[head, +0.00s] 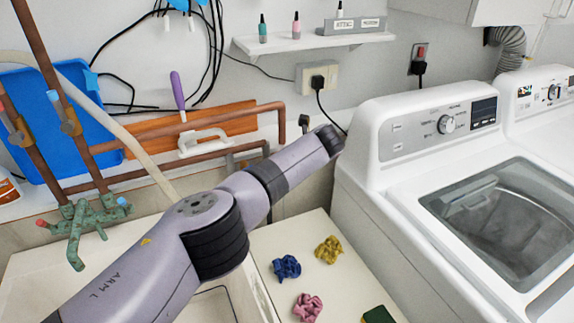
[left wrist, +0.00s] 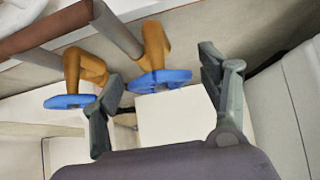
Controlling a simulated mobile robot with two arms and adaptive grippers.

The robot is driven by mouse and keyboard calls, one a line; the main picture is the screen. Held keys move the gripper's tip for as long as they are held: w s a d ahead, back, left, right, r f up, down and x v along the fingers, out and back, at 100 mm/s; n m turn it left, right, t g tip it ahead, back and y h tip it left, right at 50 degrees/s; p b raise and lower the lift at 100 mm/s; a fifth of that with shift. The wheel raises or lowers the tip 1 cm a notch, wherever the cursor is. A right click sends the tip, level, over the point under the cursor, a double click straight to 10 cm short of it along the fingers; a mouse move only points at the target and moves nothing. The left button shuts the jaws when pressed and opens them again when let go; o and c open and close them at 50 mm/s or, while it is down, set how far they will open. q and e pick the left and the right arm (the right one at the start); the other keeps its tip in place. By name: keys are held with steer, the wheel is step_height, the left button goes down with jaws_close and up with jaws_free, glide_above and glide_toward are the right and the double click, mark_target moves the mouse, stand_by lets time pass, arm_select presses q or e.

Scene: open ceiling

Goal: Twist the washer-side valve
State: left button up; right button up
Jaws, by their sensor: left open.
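In the left wrist view, two brass-coloured valves with flat blue handles hang from pipes. The right valve's blue handle (left wrist: 160,81) lies between my left gripper's fingers, apart from the right finger; whether it touches the left finger is unclear. The other blue handle (left wrist: 70,101) is outside the left finger. The right one is nearer the large pale body at the right edge, seemingly the washer side. My left gripper (left wrist: 160,92) is open and empty. In the head view its fingers and these valves are hidden behind my left arm. My right gripper is not in view.
The washer (head: 385,150) stands right of my left arm. Copper pipes (head: 235,112) run along the wall, with a purple-handled screwdriver (head: 177,90) above. A green faucet (head: 82,222) stands left. Several crumpled cloths, one blue (head: 286,267), lie on the white top below.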

arm_select(q)
steer(key=c, duration=1.2)
steer(key=shift+o, duration=0.2)
steer(key=shift+r+p, duration=0.2)
steer(key=shift+p, duration=0.45)
steer(key=n+t+h+p, duration=0.1)
steer(key=h+p, duration=0.1)
steer(key=p, duration=0.5)
steer(key=shift+s+a, duration=0.1)
steer(key=shift+a, duration=0.05)
steer(key=shift+f+n+t+h+p, duration=0.1)
steer(key=shift+n+t+h+p, duration=0.2)
steer(key=shift+n+h+p, duration=0.35)
steer(key=shift+f+n+t+h+p, duration=0.1)
steer(key=shift+n+t+h+p, duration=0.15)
steer(key=shift+t+h+p, duration=0.35)
steer(key=shift+h, duration=0.25)
steer(key=o, duration=1.2)
steer(key=shift+c, duration=0.2)
